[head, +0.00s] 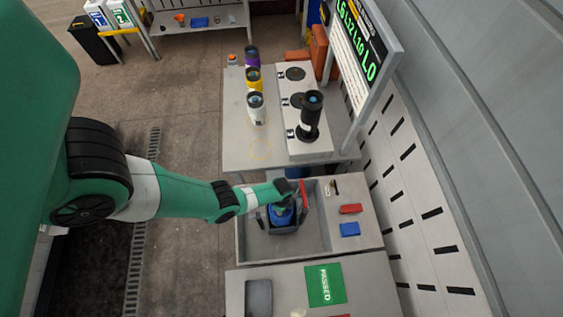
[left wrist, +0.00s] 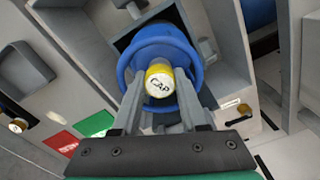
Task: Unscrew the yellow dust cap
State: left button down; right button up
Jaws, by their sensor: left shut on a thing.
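The yellow dust cap (left wrist: 160,79), marked "CAP", sits at the middle of the end of a blue cylinder (left wrist: 150,48) in the left wrist view. My left gripper (left wrist: 160,92) is shut on the cap, one grey finger on each side. In the head view my left gripper (head: 283,198) is over the blue cylinder (head: 281,215), which sits in a grey holder (head: 285,230) within a grey recessed tray. The arm hides the cap there. My right gripper is in neither view.
Purple (head: 252,56), yellow (head: 254,78) and white (head: 256,107) cylinders stand on the far table. A black cylinder (head: 310,120) stands on a white block beside them. Red (head: 351,209) and blue (head: 349,229) items lie right of the recess. A green "PASSED" mat (head: 325,285) is nearer.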

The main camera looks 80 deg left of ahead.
pick_arm(q)
jog(key=shift+n, duration=1)
jog(key=n, duration=0.2)
jog(key=shift+n, duration=0.3)
jog(key=n, duration=0.3)
jog(key=n, duration=0.4)
jog(key=shift+n, duration=1.2)
